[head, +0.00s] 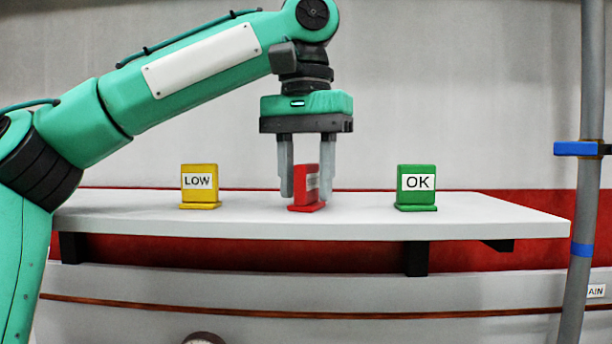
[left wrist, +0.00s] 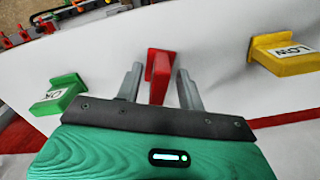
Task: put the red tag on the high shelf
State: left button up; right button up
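The red tag (head: 304,190) stands upright on the white shelf (head: 330,229), between the yellow and green tags. It is turned so that its white label shows only at a slant. My left gripper (head: 306,196) points straight down over it, with one finger on each side of the tag. In the left wrist view the red tag (left wrist: 159,76) stands between the two fingers (left wrist: 159,68), and gaps show on both sides, so the gripper is open. The left finger partly overlaps the tag's edge in the head view. My right gripper is not in view.
A yellow LOW tag (head: 200,186) stands to the left and a green OK tag (head: 416,187) to the right on the same shelf. A grey vertical pipe (head: 585,200) with blue bands is beyond the shelf's right end. The shelf's right end is bare.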

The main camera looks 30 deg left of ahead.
pick_arm(q)
jog(key=shift+s+d+r, duration=0.1)
jog(key=shift+d+r, duration=0.05)
jog(key=shift+r, duration=3.6)
